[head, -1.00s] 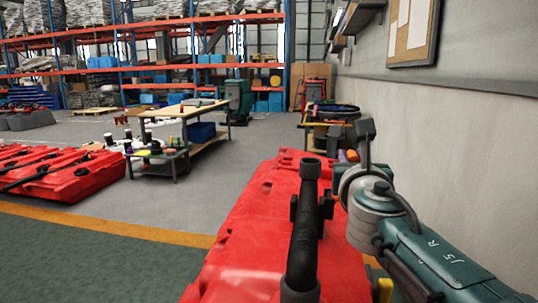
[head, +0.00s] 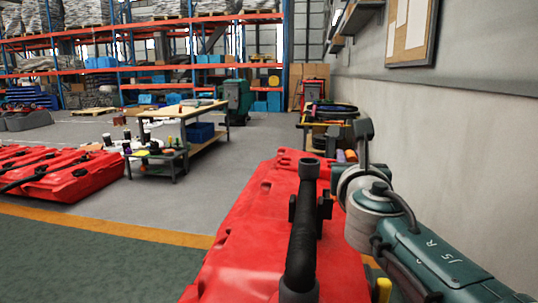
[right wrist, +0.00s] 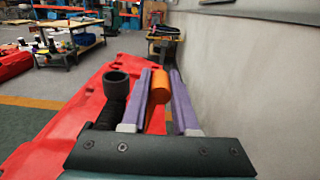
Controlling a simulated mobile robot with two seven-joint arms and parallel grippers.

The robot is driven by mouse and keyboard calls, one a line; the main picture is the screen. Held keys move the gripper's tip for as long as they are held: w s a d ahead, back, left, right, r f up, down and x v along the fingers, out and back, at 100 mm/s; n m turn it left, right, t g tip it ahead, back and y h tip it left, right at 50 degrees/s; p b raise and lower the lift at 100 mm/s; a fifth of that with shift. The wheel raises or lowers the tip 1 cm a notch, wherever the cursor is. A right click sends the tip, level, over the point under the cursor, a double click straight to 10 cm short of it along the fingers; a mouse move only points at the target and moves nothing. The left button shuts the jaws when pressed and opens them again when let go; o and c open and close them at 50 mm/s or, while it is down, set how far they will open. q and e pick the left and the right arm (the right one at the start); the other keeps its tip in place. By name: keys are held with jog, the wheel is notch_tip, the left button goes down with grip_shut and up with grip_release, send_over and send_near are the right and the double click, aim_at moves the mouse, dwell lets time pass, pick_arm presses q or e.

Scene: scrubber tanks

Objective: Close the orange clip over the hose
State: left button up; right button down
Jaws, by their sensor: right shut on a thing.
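The black hose (head: 303,240) runs along the top of the red tank (head: 245,235), its open round end raised at the far side. In the right wrist view the hose (right wrist: 116,92) stands left of my fingers. My right gripper (head: 346,155) is to the right of the hose end, mostly behind my own arm in the head view. In the right wrist view its purple fingers (right wrist: 161,75) are shut on the orange clip (right wrist: 159,86). The clip is to the right of the hose, not over it. Its lower part is hidden. My left gripper is not in view.
A grey wall (head: 460,150) runs close along the right side. Another set of red tanks (head: 65,175) lies on the left. A workbench (head: 185,112) and shelving stand farther back. The floor left of the near tank is clear.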

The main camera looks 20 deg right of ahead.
jog(key=shift+a, duration=0.1)
dwell(0.4)
jog(key=shift+w+r+n, duration=0.1)
jog(key=shift+r+n, duration=0.05)
jog(key=shift+n, duration=0.15)
jog(key=shift+w+a+r+n+p, duration=0.15)
jog(key=shift+w+a+n+p, duration=0.1)
jog(key=shift+a+n+p, duration=0.3)
jog(key=shift+w+a+r+n+p, duration=0.1)
jog(key=shift+w+a+n+p, duration=0.15)
jog(key=shift+n, duration=0.4)
jog(key=shift+w+a+n, duration=0.3)
jog(key=shift+a+n, duration=0.2)
jog(key=shift+n, duration=0.2)
jog(key=shift+w+a+f+n, duration=0.1)
jog(key=shift+w+a+n, duration=0.15)
jog(key=shift+a+n, duration=0.3)
jog(key=shift+w+a+n, duration=0.25)
jog(key=shift+a+n, duration=0.05)
jog(key=shift+n, duration=0.45)
jog(key=c, duration=0.7)
grip_release()
